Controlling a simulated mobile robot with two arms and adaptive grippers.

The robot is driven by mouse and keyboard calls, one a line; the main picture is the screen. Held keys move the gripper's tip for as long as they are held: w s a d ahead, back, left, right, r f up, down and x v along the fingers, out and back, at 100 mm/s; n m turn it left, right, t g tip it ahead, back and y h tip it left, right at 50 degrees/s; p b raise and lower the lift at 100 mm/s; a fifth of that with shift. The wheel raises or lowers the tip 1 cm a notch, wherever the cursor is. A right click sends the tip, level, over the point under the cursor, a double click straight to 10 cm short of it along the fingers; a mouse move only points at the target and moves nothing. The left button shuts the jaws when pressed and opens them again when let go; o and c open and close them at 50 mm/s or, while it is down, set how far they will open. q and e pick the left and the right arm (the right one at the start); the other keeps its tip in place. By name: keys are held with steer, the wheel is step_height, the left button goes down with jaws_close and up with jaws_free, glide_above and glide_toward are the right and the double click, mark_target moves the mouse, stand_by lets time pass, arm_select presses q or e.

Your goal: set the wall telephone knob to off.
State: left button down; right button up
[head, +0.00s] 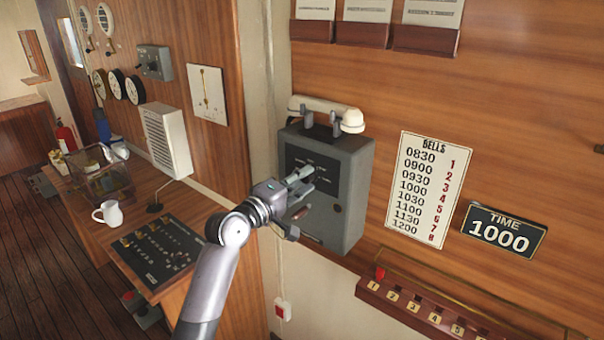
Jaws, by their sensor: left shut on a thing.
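The wall telephone (346,205) is a grey box on the wooden wall with a cream handset (327,113) lying across its cradle on top. Its dark dial plate (314,160) with small white lettering is on the upper front. My left gripper (304,180) is at the lower part of this plate, its fingers shut on the knob. The fingers hide the knob, so I cannot read its setting. My right gripper is not in view.
A wooden console (175,213) with a switch panel (157,250) and a white mug (108,213) stands at the left. A bells board (427,188) and a time sign (503,230) hang right of the telephone. A numbered peg rack (420,307) juts out below.

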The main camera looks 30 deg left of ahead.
arm_select(q)
steer(key=n, duration=0.4)
steer(key=shift+n, duration=0.3)
steer(key=n, duration=0.3)
steer(key=shift+n, duration=0.4)
steer(key=n, duration=0.4)
steer(key=shift+f+n, duration=0.1)
steer(key=shift+n, duration=1.3)
steer(key=c, duration=1.2)
jaws_free()
steer(key=shift+c, duration=0.2)
steer(key=shift+s, duration=0.15)
steer(key=s+a, duration=0.1)
steer(key=s, duration=1)
steer(key=shift+s, duration=0.35)
